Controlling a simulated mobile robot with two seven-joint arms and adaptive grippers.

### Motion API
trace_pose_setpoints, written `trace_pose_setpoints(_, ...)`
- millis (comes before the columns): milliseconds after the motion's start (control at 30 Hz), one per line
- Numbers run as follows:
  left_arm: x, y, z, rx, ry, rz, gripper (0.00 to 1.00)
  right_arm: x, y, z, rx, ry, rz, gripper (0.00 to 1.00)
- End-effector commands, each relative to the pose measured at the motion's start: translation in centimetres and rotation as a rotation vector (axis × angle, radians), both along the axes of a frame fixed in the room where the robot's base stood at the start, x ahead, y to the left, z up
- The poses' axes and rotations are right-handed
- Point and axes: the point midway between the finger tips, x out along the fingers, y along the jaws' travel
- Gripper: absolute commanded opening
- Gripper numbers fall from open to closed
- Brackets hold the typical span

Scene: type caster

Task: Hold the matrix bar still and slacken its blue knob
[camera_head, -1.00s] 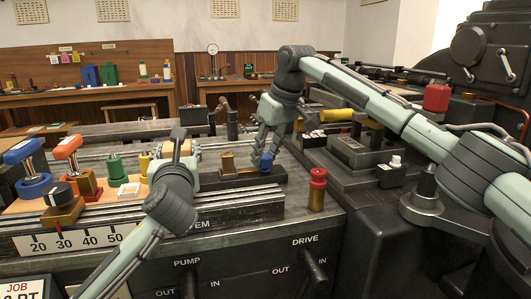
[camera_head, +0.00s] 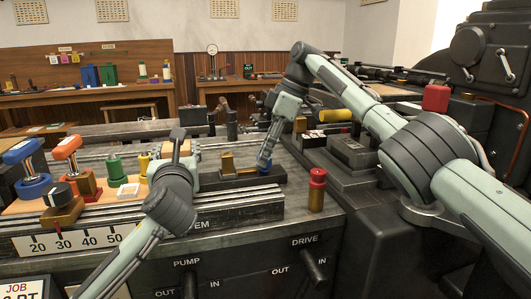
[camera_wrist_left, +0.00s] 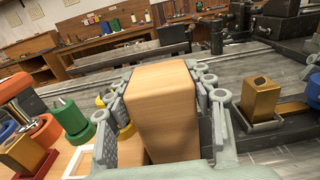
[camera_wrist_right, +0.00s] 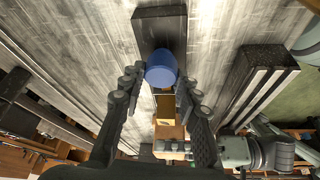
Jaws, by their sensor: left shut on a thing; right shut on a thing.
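The matrix bar is a dark bar (camera_head: 243,179) lying on the metal bench, with a brass piece (camera_head: 227,163) standing on it. Its blue knob (camera_wrist_right: 161,68) sits on the bar beyond the brass piece in the right wrist view. My right gripper (camera_wrist_right: 159,84) is shut on the blue knob from above, one finger on each side. In the head view the fingers (camera_head: 265,160) mostly hide the knob. My left gripper (camera_wrist_left: 162,85) is shut on a pale wooden block (camera_wrist_left: 160,105) in line with the bar. In the head view my left arm partly hides that block.
A red-and-brass cylinder (camera_head: 317,190) stands right of the bar near the bench edge. Left of my left gripper are a green knob (camera_head: 114,170), an orange-topped clamp (camera_head: 68,150) and a blue-topped clamp (camera_head: 24,157). A ribbed rail (camera_head: 230,205) runs along the front.

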Motion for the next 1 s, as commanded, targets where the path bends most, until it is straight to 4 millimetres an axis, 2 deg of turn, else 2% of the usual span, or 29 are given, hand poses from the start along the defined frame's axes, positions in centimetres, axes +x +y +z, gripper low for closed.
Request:
trace_pose_setpoints(300, -0.01, 0.05, -0.12, -0.001, 0.003, 0.001, 0.01, -0.01, -0.12, 0.07, -0.001, -0.004, 0.078, 0.02)
trace_pose_setpoints(767, 0.01, 0.11, -0.14, 0.0, 0.003, 0.003, 0.01, -0.17, -0.07, -0.07, -0.003, 0.0, 0.091, 0.02)
trace_pose_setpoints(800, 0.01, 0.11, -0.14, 0.0, 0.003, 0.003, 0.01, -0.18, -0.08, -0.08, -0.003, 0.0, 0.091, 0.36)
trace_pose_setpoints(933, 0.01, 0.11, -0.14, 0.0, 0.003, 0.003, 0.01, -0.17, -0.05, -0.09, -0.002, 0.0, 0.091, 0.52)
trace_pose_setpoints(1000, 0.0, 0.1, -0.13, 0.0, 0.003, 0.003, 0.01, -0.16, -0.04, -0.08, -0.002, -0.001, 0.091, 0.53)
